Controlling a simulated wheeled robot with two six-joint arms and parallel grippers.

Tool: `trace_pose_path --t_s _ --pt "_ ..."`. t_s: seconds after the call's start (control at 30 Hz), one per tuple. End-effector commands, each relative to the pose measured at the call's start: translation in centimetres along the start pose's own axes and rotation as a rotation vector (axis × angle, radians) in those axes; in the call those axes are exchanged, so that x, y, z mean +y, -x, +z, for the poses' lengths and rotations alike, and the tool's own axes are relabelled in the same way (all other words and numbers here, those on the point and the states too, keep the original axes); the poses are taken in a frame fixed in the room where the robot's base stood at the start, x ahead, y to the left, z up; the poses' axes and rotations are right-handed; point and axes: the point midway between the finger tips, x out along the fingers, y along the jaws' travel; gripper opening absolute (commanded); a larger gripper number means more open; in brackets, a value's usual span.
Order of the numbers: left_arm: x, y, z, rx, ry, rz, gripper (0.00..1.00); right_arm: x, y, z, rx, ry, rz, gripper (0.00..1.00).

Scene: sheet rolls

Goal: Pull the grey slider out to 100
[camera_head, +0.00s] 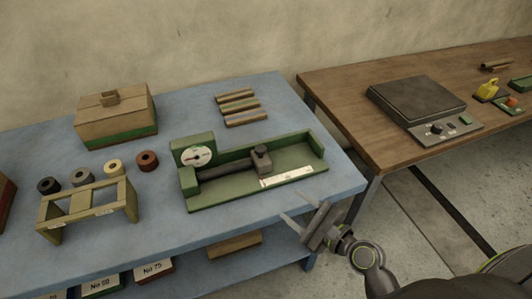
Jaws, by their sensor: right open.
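The grey slider (262,157) is a dark block on a dark bar in a green fixture (226,196) on the blue table. It stands right of the fixture's middle, behind a white scale strip (287,177) whose figures are too small to read. A round white dial (196,156) is at the fixture's left end. My right gripper (301,214) is open and empty, in front of the fixture's right part near the table's front edge, apart from the slider. My left gripper is not in view.
A wooden box (115,112) with a green band stands at the back left. Several rolls (148,161) and a wooden rack (85,206) are left of the fixture. Wooden strips (240,107) lie behind it. A brown table (345,110) with a grey device stands right, across a gap.

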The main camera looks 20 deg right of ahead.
Motion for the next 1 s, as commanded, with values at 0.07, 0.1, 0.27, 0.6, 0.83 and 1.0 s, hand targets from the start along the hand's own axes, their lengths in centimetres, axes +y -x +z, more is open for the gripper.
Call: trace_pose_path --t_s 0.07,0.1,0.27,0.6,0.83,1.0 --pt "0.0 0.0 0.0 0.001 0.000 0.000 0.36 -1.3 -0.5 0.4 -0.045 -0.201 -0.065 0.50" --pt "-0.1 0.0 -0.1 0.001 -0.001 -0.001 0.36 -1.9 -0.6 0.5 -0.065 -0.291 -0.092 0.50" --pt "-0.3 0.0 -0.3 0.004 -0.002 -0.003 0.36 -3.5 -0.9 0.4 -0.119 -0.530 -0.161 0.50" --pt "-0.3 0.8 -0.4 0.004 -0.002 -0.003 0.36 -4.6 -3.7 0.8 -0.135 -0.590 -0.177 0.50" --pt "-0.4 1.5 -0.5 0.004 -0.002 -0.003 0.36 -5.5 -8.2 1.1 -0.135 -0.589 -0.176 0.50" --pt "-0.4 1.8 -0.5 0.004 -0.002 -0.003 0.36 -6.1 -11.5 1.3 -0.134 -0.588 -0.176 0.50"
